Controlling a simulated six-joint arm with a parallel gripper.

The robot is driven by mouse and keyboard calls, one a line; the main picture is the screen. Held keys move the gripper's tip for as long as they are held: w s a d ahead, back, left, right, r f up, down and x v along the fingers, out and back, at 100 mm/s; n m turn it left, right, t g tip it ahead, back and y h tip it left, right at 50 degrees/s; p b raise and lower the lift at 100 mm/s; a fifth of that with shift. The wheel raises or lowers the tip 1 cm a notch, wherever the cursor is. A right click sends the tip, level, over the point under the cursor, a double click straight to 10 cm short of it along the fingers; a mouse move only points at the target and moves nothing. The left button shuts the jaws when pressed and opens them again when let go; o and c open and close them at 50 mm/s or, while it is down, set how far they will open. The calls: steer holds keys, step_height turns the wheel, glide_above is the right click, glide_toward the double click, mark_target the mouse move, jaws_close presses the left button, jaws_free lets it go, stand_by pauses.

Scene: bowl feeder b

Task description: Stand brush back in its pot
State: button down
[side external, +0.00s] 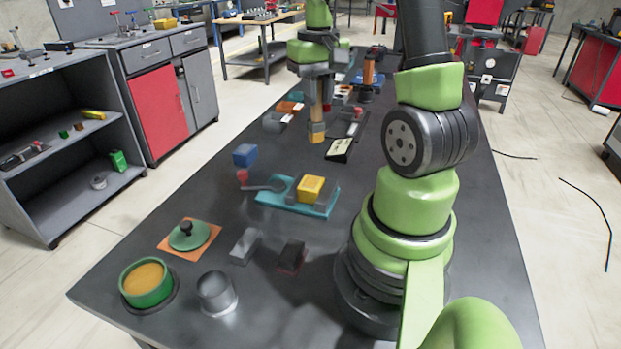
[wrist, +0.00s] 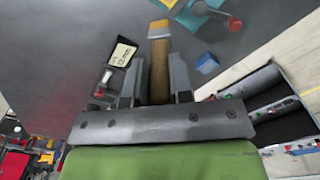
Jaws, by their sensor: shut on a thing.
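My gripper (side external: 318,77) is over the far part of the bench, shut on the brush (side external: 317,115). The brush hangs roughly upright, its brown handle between the fingers and its yellow-tan end down, close above the bench; I cannot tell if it touches. In the wrist view the brush (wrist: 160,70) runs out between the fingers of my gripper (wrist: 158,85). A grey, open-topped metal pot (side external: 216,293) stands at the near left of the bench. Beside it is a green pot (side external: 147,285) with yellow-orange contents. I cannot tell which is the brush's pot.
A green lid (side external: 188,235) lies on an orange mat. A teal tray (side external: 319,204) holds a yellow block and other pieces mid-bench. A blue block (side external: 245,155), a grey block (side external: 246,246) and a dark red block (side external: 292,257) are nearby. A black-and-cream label-like item (side external: 340,150) lies beside the brush.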

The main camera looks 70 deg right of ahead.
steer(key=w+a+n, duration=0.3)
steer(key=w+a, duration=0.3)
steer(key=a, duration=0.2)
steer(key=a+f+n, duration=0.3)
steer(key=a+n, duration=0.3)
steer(key=a, duration=1.6)
step_height(320, 180, down, 9)
steer(key=shift+s+a+f, duration=0.15)
steer(key=shift+a, duration=0.05)
steer(key=shift+f, duration=0.15)
steer(key=c, duration=1)
jaws_free()
